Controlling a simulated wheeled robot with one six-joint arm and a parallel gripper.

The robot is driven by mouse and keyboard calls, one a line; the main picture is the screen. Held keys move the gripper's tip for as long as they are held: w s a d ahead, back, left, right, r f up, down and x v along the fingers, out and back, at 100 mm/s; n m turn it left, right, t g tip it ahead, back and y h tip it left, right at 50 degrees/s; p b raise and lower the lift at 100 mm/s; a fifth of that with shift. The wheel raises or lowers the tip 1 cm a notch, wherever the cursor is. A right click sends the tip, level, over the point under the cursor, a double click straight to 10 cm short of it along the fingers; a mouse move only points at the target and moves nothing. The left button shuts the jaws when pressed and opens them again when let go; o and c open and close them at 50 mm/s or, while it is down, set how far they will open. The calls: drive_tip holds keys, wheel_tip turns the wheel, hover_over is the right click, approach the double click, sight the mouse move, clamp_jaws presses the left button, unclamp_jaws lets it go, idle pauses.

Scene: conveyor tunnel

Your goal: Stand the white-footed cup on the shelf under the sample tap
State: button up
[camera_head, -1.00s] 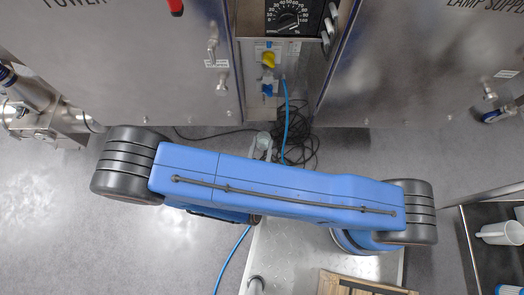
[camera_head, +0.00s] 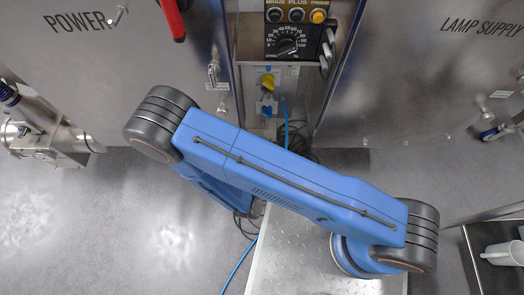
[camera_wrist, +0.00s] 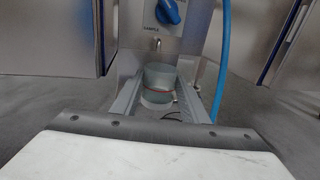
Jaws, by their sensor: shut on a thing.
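The cup (camera_wrist: 160,76) is grey-green and see-through, with a thin reddish line around it, and looks upright in the wrist view. My gripper (camera_wrist: 160,85) is shut on it, one grey finger on each side. The sample tap has a blue handle (camera_wrist: 168,11), a SAMPLE label and a short metal spout (camera_wrist: 157,44) just above the cup's rim in the picture. The blue handle also shows in the head view (camera_head: 266,108). The shelf cannot be made out. My arm hides the gripper and cup in the head view.
A yellow valve handle (camera_head: 267,83) sits above the blue one. A blue hose (camera_wrist: 224,60) hangs close to the right of the fingers. Steel cabinets (camera_head: 170,65) flank the narrow bay.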

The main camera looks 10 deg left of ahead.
sight(262, 135)
drive_tip(key=shift+w+a+f, duration=0.1)
drive_tip(key=shift+w+a, duration=0.1)
drive_tip(key=shift+w, duration=0.55)
drive_tip(key=shift+w+a+r, duration=0.1)
drive_tip(key=shift+w+a, duration=0.05)
drive_tip(key=shift+w, duration=0.65)
drive_tip(key=shift+w+a+f, duration=0.1)
drive_tip(key=shift+w+a, duration=0.1)
drive_tip(key=shift+w, duration=0.55)
drive_tip(key=shift+s+f, duration=0.1)
drive_tip(key=shift+f, duration=0.25)
drive_tip(key=o, duration=1.1)
drive_tip(key=s, duration=1.7)
drive_tip(key=shift+s+d, duration=0.2)
drive_tip(key=shift+d, duration=0.15)
